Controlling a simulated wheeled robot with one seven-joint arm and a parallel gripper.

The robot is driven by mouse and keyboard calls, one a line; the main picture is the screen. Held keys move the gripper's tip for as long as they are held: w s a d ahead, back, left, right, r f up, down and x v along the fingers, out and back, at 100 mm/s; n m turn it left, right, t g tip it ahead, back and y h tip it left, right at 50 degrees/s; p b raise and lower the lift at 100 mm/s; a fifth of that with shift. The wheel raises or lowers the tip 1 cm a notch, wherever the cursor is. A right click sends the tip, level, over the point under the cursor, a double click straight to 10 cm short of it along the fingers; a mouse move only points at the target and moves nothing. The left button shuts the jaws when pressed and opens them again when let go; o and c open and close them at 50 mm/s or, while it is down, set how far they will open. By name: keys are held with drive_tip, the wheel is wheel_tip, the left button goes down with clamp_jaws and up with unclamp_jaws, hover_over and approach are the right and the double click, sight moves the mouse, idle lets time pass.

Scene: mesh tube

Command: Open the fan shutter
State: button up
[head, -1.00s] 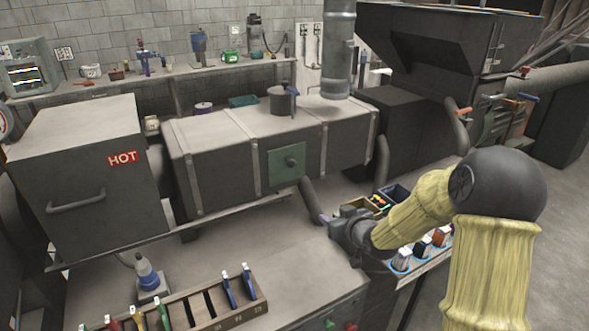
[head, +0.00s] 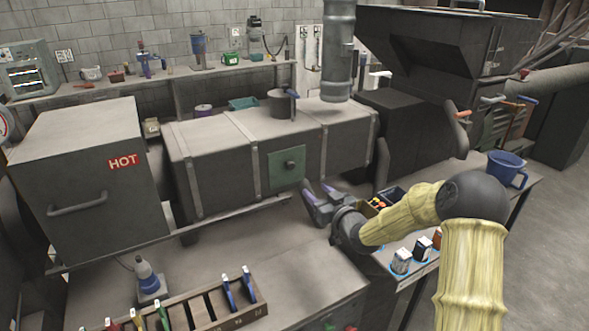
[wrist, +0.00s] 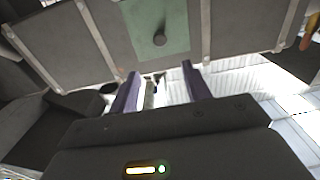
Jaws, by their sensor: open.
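A green panel (head: 286,167) with a dark round knob (head: 290,164) is on the front of the long grey metal box. In the wrist view, the panel (wrist: 140,22) and its knob (wrist: 160,39) are ahead, beyond the fingertips. No part is labelled as the fan shutter, so I cannot tell for certain whether this panel is it. My gripper (head: 315,190) has purple fingertips and is open, just below and right of the panel. In the wrist view, my gripper (wrist: 160,72) has its fingers spread, apart from the knob.
A cabinet marked HOT (head: 75,170) stands at left. A blue mug (head: 505,168) is at right.

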sight(292, 167)
drive_tip(key=p+x, duration=0.3)
drive_tip(key=x, duration=1.1)
drive_tip(key=shift+w+a+p, duration=0.15)
drive_tip(key=shift+w+p, duration=0.05)
drive_tip(key=shift+p, duration=0.2)
clamp_jaws()
